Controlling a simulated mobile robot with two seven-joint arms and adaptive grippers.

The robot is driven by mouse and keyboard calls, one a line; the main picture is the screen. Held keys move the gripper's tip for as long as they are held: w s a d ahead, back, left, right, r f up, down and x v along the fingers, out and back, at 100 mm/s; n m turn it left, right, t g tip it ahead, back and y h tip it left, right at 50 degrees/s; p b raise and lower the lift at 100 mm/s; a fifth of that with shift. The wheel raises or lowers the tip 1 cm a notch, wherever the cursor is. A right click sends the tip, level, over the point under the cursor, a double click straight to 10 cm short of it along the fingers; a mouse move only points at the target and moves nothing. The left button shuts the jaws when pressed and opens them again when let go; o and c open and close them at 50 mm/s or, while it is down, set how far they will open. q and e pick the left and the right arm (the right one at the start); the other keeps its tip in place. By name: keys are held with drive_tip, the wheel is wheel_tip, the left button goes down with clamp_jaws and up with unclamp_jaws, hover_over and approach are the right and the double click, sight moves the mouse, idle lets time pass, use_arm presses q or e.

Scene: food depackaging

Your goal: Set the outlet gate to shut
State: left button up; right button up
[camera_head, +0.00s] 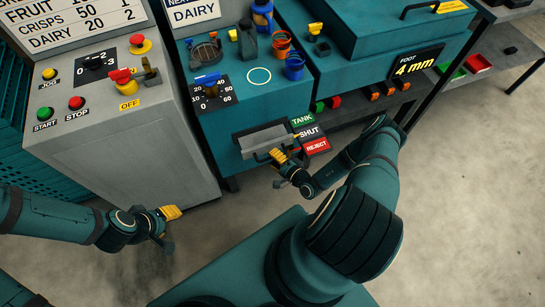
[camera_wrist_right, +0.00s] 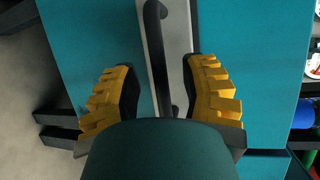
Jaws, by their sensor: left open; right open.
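The outlet gate (camera_head: 262,139) is a grey plate with a dark bar handle on the front of the teal machine. Labels TANK (camera_head: 302,120), SHUT (camera_head: 309,131) and REJECT (camera_head: 316,146) stand at its right end. I cannot tell which label the gate is set to. My right gripper (camera_head: 283,157) is open at the gate's lower right. In the right wrist view the black handle (camera_wrist_right: 156,45) runs between the open yellow fingers of this gripper (camera_wrist_right: 160,68), apart from both. My left gripper (camera_head: 170,213) is open and empty, low in front of the grey cabinet.
A dial (camera_head: 211,92), cups and a dark jug (camera_head: 248,40) are on the machine's top. The grey cabinet (camera_head: 115,130) with buttons and a red-handled switch stands left. A shelf with coloured bins (camera_head: 450,72) is at right. Open floor lies in front.

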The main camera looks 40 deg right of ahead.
drive_tip(key=v, duration=1.1)
drive_tip(key=a+r+n+g+y, duration=0.2)
drive_tip(key=a+n+g+y, duration=0.1)
drive_tip(key=a+y, duration=0.3)
drive_tip(key=a+r+n+g+y, duration=0.2)
drive_tip(key=a+r+g+y, duration=0.15)
drive_tip(key=a, duration=0.35)
drive_tip(key=s+a+r+n+g+h+b, duration=0.25)
drive_tip(key=s+a+n+g, duration=0.35)
drive_tip(key=g, duration=0.6)
drive_tip(key=w+a+r+n+t+h, duration=0.3)
drive_tip(key=w+r+n+t+h, duration=0.1)
drive_tip(key=w+r, duration=0.4)
drive_tip(key=shift+a+r+t+h, duration=0.2)
drive_tip(key=shift+a+t+h, duration=0.2)
drive_tip(key=shift+h, duration=0.5)
